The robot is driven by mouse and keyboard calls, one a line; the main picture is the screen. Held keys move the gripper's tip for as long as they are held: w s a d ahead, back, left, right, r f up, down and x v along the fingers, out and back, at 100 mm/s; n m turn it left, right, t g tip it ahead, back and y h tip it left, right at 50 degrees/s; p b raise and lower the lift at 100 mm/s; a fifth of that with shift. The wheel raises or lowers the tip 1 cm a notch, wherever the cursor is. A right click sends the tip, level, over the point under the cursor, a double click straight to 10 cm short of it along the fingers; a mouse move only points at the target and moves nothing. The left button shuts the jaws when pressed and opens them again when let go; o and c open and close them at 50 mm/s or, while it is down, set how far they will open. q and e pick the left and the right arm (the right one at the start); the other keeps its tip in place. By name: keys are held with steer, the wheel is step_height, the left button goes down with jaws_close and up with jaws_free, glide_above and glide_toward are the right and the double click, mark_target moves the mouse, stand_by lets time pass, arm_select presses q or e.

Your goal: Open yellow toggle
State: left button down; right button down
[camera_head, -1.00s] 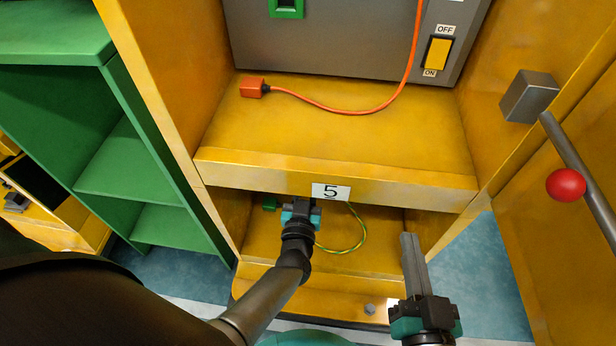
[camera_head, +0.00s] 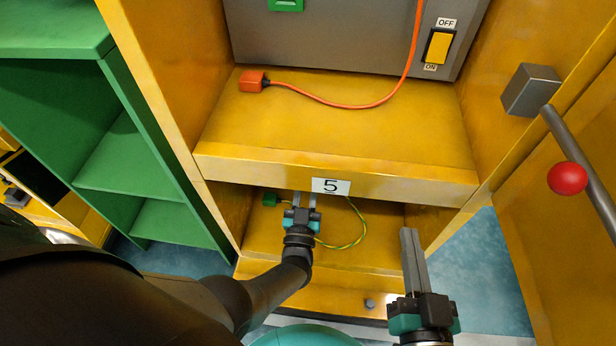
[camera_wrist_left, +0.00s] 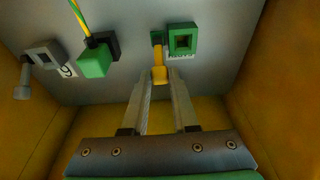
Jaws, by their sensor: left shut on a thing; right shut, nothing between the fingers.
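In the head view my left gripper (camera_head: 305,198) reaches into the lower compartment of the yellow cabinet; the toggle is hidden there. My right gripper (camera_head: 408,235) is shut and empty, pointing up in front of the cabinet's lower right side.
Beside the toggle are a green square socket (camera_wrist_left: 183,39) and a green plug (camera_wrist_left: 95,62) with a yellow-green wire. A shelf edge (camera_head: 400,190) labelled 5 overhangs my left gripper. An orange plug (camera_head: 253,81) lies above; a red-knobbed lever (camera_head: 567,178) stands right.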

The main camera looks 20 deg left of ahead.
arm_select(q)
steer(key=shift+s+a, duration=0.1)
stand_by(0.4)
steer(key=c, duration=0.7)
jaws_free()
